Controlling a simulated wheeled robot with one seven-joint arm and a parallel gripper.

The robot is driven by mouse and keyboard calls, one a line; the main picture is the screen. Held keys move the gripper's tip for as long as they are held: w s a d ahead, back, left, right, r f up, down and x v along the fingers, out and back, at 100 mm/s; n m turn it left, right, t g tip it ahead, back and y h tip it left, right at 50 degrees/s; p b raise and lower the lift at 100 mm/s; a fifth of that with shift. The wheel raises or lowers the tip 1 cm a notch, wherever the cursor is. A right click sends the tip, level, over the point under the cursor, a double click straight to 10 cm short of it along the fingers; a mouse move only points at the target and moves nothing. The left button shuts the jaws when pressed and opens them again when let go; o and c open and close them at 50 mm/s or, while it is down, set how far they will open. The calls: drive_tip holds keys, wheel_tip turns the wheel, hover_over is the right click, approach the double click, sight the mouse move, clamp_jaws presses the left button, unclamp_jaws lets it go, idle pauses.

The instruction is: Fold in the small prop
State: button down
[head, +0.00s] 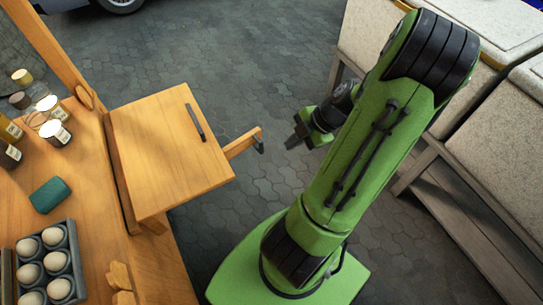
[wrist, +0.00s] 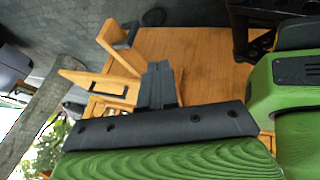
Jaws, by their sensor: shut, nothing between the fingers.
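The small prop (head: 241,143) is a short wooden bar with a dark end piece. In the head view it sticks out to the right from under a square wooden leaf (head: 165,145). In the wrist view the prop (wrist: 118,55) stands out beyond the fingers, to their upper left. My gripper (head: 294,141) is just right of the prop's end, with a gap between them in the head view. In the wrist view its dark fingers (wrist: 158,72) are together and empty. The leaf hides the prop's inner end in the head view.
A dark handle (head: 195,122) lies on the leaf. The wooden counter (head: 85,225) at left holds an egg tray (head: 73,250), a green block (head: 50,195) and several jars. Pale stone-topped units stand at right. Paved floor is clear behind my gripper.

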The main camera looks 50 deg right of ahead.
drive_tip(key=w+a+f+t+b, duration=0.1)
drive_tip(key=w+f+b, duration=0.2)
drive_tip(key=w+f, duration=0.4)
wheel_tip(320, 180, down, 2)
drive_tip(key=shift+w+a+f+n, duration=0.2)
drive_tip(key=shift+w+n, duration=0.1)
drive_tip(key=shift+w, duration=0.05)
